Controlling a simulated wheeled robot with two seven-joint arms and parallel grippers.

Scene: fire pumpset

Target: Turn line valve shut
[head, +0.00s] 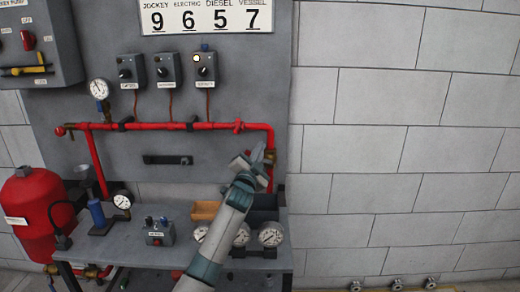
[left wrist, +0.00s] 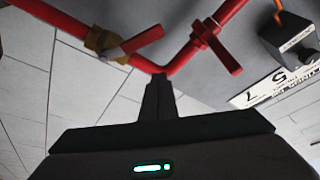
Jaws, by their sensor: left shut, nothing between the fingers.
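A red pipe (head: 190,126) runs along the grey panel and bends down at its right end. A brass valve (left wrist: 104,43) with a red lever (left wrist: 143,40) sits on one leg of the pipe near the bend in the left wrist view. A second red handle (head: 238,125) is on the horizontal run, and it also shows in the left wrist view (left wrist: 217,46). I cannot tell which is the line valve. My left gripper (head: 259,155) is shut and empty, in front of the bend, partly hiding the vertical leg. Its fingertips (left wrist: 158,80) appear just below the bend. My right gripper is not in view.
A bench (head: 125,240) below holds gauges, a small control box (head: 159,232) and an orange-brown bin (head: 205,210). Three switch boxes hang above the pipe, and a red tank (head: 40,218) stands left. The block wall (head: 400,140) to the right is bare.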

